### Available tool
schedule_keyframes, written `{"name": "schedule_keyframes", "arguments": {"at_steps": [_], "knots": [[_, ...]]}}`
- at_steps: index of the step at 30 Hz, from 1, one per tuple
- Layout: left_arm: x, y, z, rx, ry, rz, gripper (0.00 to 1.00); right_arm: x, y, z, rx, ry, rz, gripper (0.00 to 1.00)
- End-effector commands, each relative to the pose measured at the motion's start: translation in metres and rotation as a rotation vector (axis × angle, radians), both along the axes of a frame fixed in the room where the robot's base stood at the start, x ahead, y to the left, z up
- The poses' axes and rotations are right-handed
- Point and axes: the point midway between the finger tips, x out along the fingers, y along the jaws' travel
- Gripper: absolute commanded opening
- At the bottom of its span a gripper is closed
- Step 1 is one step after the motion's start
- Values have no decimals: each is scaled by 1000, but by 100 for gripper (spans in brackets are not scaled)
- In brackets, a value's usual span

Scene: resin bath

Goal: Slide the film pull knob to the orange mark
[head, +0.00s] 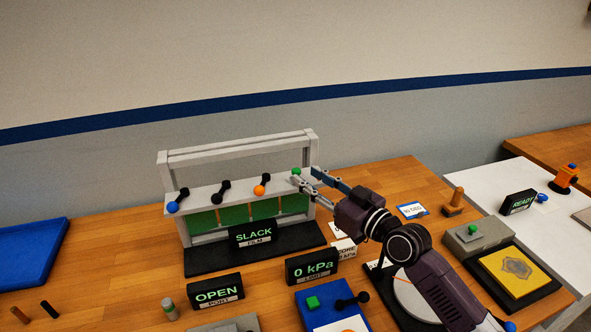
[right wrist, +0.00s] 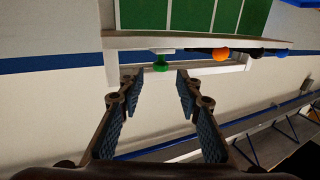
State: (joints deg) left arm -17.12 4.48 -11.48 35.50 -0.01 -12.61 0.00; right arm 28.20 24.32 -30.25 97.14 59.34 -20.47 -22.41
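The film frame, a pale grey frame (head: 240,151), stands on a black base behind a sign reading SLACK FILM (head: 253,233). A green knob (head: 296,171) is at the right end of its ledge; it also shows in the right wrist view (right wrist: 160,66). I cannot tell for sure that this is the film pull knob. My right gripper (head: 304,183) is open at the green knob; in its wrist view (right wrist: 158,72) the knob appears between and beyond the fingertips. An orange ball (head: 259,190) sits left of it; a separate orange mark cannot be made out.
Black (head: 217,198) and blue (head: 173,207) balls are farther left on the ledge. Green panels (head: 234,214) hang below. The OPEN PORT sign (head: 217,292) and 0 kPa sign (head: 312,265) stand in front. A blue tray (head: 30,252) is at left; the tabletop beside it is mostly clear.

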Motion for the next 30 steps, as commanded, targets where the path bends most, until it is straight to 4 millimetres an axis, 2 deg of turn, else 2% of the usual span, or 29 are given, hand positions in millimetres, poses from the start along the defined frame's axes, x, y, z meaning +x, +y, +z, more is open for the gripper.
{"name": "schedule_keyframes", "arguments": {"at_steps": [9, 15, 23, 30], "knots": [[-3, -2, 10, -2, 4, -1, 40, 32, 28, 1, 2, 1, 1, 32], [-2, -1, 11, 0, 2, -1, 40, 40, 35, 1, 1, 0, 1, 32], [-2, 0, 11, 0, 2, 0, 40, 40, 35, 0, 1, 1, 1, 32], [0, 2, 11, 3, 0, 1, 40, 40, 35, 0, 1, 1, 1, 7]]}}
